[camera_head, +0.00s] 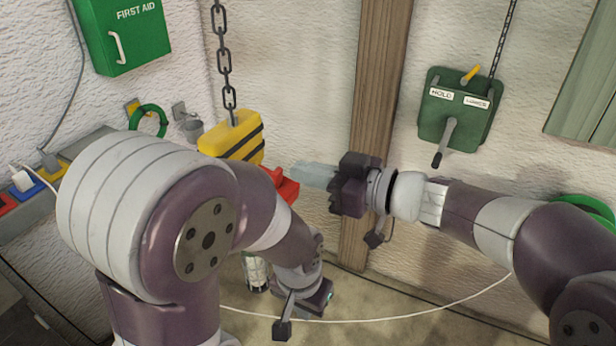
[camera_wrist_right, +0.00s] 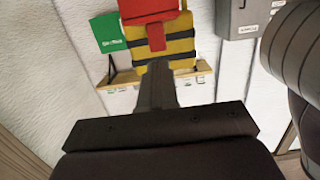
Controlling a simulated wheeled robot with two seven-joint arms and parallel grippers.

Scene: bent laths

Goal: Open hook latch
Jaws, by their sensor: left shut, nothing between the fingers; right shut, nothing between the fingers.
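A yellow hook block (camera_head: 230,135) with black stripes hangs from a dark chain (camera_head: 223,60), left of the middle in the head view. A red part (camera_head: 284,186) shows at its lower right. I cannot make out the latch itself. My right gripper (camera_head: 300,173) is shut and empty, with its pale fingers pointing left, close to the red part; contact is unclear. In the right wrist view the yellow block (camera_wrist_right: 181,47) and a red tongue (camera_wrist_right: 157,37) lie just beyond the dark fingers (camera_wrist_right: 157,85). My left gripper (camera_head: 322,298) is low, shut and empty, below the block.
A green lever box (camera_head: 455,118) marked HOLD is on the wall at right. A FIRST AID cabinet (camera_head: 122,35) is at upper left. A wooden post (camera_head: 379,85) stands behind my right gripper. A pale cord (camera_head: 420,312) crosses low. My left arm hides part of the shelf side.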

